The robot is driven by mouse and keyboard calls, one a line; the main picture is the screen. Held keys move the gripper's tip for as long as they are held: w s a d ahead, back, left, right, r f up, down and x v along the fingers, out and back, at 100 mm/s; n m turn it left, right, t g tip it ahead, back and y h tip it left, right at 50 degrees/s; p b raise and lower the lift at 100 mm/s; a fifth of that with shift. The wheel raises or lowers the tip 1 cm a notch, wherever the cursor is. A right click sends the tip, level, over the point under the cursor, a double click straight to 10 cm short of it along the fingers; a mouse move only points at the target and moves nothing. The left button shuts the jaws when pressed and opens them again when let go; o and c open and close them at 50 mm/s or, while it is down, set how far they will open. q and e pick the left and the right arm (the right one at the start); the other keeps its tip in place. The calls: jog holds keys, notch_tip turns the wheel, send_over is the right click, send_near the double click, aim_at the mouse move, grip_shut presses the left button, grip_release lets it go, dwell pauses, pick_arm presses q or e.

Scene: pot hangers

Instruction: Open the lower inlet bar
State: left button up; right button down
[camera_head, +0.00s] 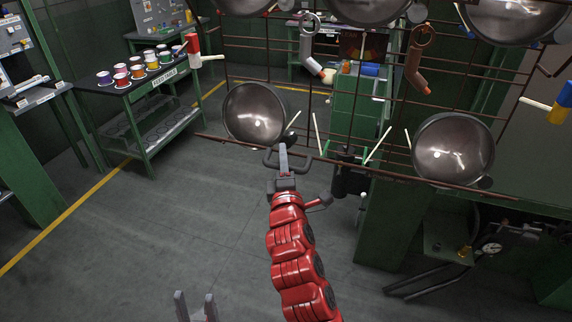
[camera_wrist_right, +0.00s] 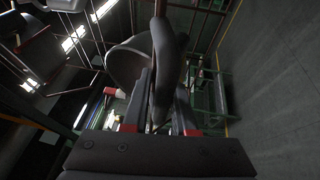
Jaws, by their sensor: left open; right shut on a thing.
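The lower inlet bar (camera_head: 399,178) is a long dark rail along the bottom of the wire rack, running from centre left to lower right in the head view. A dark grey looped handle (camera_head: 268,162) is at its left part, below a round metal bowl. My right gripper (camera_head: 283,151), on the red arm, is shut on this handle. In the right wrist view the thick curved handle (camera_wrist_right: 164,72) passes between the two fingers. My left gripper (camera_head: 196,306) is open and empty at the bottom edge of the head view, well apart from the rack.
Metal bowls (camera_head: 254,113) (camera_head: 453,148) hang on the rack (camera_head: 311,75). A green table (camera_head: 144,91) with several coloured paint cups stands at the left. A green cabinet (camera_head: 395,225) is at the right. The grey floor (camera_head: 150,220) is free at lower left.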

notch_tip(320, 180, down, 11)
jog(key=s+n+t+y+b, duration=0.2)
jog(key=n+t+y+b, duration=0.3)
jog(key=b, duration=2.6)
jog(key=shift+s+a+n+t, duration=0.35)
jog(key=shift+n+t, duration=0.15)
jog(key=shift+t, duration=0.4)
